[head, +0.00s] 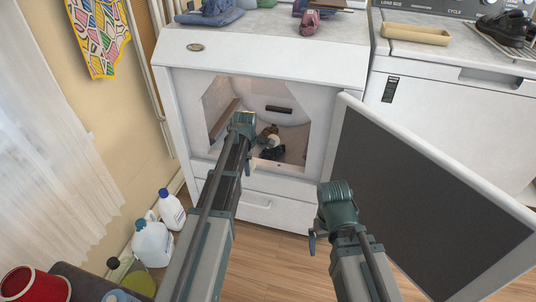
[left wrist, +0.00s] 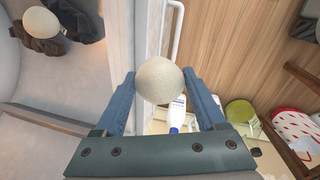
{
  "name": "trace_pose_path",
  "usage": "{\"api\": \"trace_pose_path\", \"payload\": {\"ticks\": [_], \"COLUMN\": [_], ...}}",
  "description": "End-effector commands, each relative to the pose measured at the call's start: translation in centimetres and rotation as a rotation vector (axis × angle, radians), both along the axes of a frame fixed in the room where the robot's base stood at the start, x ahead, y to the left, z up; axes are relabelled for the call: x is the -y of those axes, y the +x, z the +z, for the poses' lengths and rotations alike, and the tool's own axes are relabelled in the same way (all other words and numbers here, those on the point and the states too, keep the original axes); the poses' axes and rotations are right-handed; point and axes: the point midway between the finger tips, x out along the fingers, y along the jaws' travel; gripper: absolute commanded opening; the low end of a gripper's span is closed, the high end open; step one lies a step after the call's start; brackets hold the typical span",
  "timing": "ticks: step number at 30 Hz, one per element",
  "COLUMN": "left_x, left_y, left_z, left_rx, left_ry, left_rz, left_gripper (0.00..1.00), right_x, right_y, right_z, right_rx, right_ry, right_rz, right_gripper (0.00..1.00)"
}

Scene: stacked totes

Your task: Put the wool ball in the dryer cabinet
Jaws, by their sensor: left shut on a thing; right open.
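The dryer cabinet (head: 187,85) is white with an angular front opening. Its door (head: 430,195) stands open to the right. My left gripper (head: 250,167) is at the opening, pointing down. In the left wrist view its blue fingers are shut on a pale wool ball (left wrist: 159,80), above the front frame's edge, with the floor beyond. My arm mostly hides this ball in the head view. Another pale ball (left wrist: 42,22) lies on dark cloth inside the cabinet; it also shows in the head view (head: 273,141). My right gripper (head: 312,243) is open, low before the door; its fingers are partly hidden.
Bottles (head: 152,242) stand on the floor at left, near a red container (head: 35,284). A drawer (head: 255,202) is below the opening. Folded cloths (head: 208,14) lie on top of the cabinet. Another white appliance (head: 450,95) stands at right.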

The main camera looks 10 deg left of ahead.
Motion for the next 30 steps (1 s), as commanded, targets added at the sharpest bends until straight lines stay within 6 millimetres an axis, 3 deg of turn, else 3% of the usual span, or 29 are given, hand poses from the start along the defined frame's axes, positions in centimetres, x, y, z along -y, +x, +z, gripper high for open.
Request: {"api": "trace_pose_path", "payload": {"ticks": [5,18,27,30], "left_x": [0.0,0.4,0.6,0.7], "left_y": [2.5,14.0,20.5,19.6], "left_z": [0.1,0.1,0.0,-2.1], "left_rx": [0.000,0.000,0.000,0.000], "left_ry": [0.000,0.000,0.000,0.000], "left_rz": [-0.001,-0.001,-0.001,0.000], "left_gripper": [0.11,0.11,0.11,0.11], "right_x": [0.0,0.0,0.0,0.0], "right_y": [0.0,0.0,0.0,0.0], "right_z": [0.1,0.1,0.1,-2.1], "right_rx": [0.000,0.000,0.000,0.000], "right_ry": [0.000,0.000,0.000,0.001], "right_rz": [0.000,0.000,0.000,0.001], "right_gripper": [1.00,1.00,1.00,1.00]}}
